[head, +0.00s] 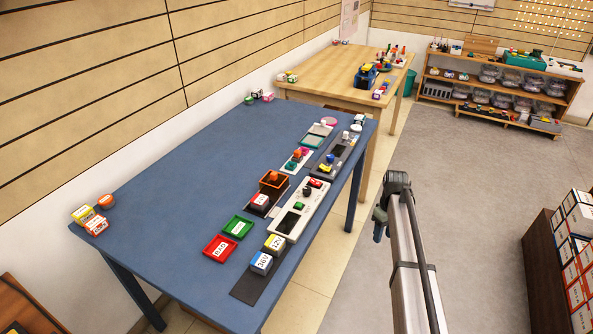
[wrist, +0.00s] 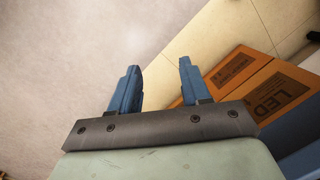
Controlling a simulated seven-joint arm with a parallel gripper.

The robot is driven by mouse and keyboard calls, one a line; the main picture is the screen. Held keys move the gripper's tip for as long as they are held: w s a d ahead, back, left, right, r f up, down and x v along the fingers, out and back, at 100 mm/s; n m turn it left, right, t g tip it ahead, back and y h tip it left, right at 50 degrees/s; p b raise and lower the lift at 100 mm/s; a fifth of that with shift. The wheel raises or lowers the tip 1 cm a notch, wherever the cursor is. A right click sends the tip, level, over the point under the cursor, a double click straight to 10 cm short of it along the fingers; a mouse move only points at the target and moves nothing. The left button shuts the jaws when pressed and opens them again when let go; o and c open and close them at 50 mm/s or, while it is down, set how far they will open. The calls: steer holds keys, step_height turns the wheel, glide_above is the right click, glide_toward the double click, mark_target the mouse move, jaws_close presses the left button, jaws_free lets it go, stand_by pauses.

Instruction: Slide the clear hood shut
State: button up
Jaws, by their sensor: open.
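I cannot pick out the clear hood for certain in the head view; the panels are too small there. A white panel (head: 299,210) with dark windows, a green block and a red piece lies near the right edge of the blue table. A grey panel (head: 337,156) with a dark window lies behind it. My gripper shows in the wrist view with two blue fingers apart (wrist: 158,66) and nothing between them. In the head view my arm is right of the table, over the floor, apart from the panels. No hood shows in the wrist view.
The blue table (head: 180,185) also holds a red tray (head: 219,248), a green tray (head: 238,227) and labelled blocks (head: 262,262). Its left half is mostly clear. A wooden table (head: 330,72) stands behind. Boxes (head: 575,240) fill a shelf at right. Orange boxes (wrist: 262,90) show below my gripper.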

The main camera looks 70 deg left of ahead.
mark_target(275, 174)
steer(key=s+a+r+n, duration=0.1)
steer(key=s+a+r, duration=0.4)
steer(key=s+a+r+n, duration=0.1)
steer(key=s+a+r, duration=0.3)
steer(key=a+r, duration=0.1)
steer(key=s+a+r+n, duration=0.2)
steer(key=s+a+r, duration=0.3)
steer(key=a, duration=0.1)
steer(key=shift+s+a+r+t+y, duration=0.25)
steer(key=shift+s+a+t+y, duration=0.05)
steer(key=shift+s+y, duration=0.1)
steer(key=s+a+r+n, duration=0.2)
steer(key=s+a+r, duration=0.2)
steer(key=s+r, duration=0.35)
steer(key=s+a+r+n, duration=0.1)
steer(key=s+a+r, duration=0.3)
steer(key=s+r, duration=0.3)
steer(key=shift+y, duration=0.4)
steer(key=f, duration=0.9)
steer(key=s+f, duration=0.1)
steer(key=f, duration=0.4)
steer(key=shift+f, duration=0.15)
jaws_close()
